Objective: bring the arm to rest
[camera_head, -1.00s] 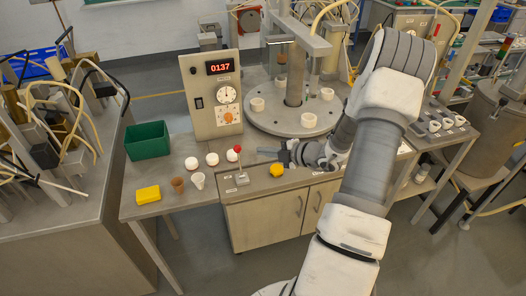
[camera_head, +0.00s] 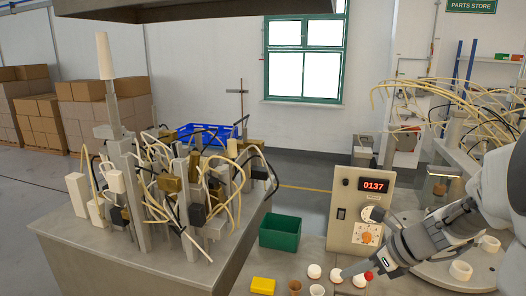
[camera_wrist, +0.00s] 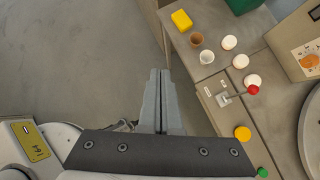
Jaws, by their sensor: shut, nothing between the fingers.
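My gripper (camera_head: 350,270) shows at the lower right of the head view, on my arm reaching in from the right edge. Its fingers point left and slightly down over the bench front. In the wrist view my gripper (camera_wrist: 160,73) has its two grey fingers together, with nothing between them. The fingertips lie over grey floor and the bench's front edge in that picture, left of the red-knobbed lever (camera_wrist: 253,90). No contact with anything shows. Most of my arm is outside the head view.
The bench holds a yellow block (camera_wrist: 181,20), a brown cup (camera_wrist: 196,39), a white cup (camera_wrist: 206,57), several white round pieces, and a green bin (camera_head: 280,232). A control box (camera_head: 360,212) reading 0137 stands behind. A cluttered wired table (camera_head: 90,255) is at left.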

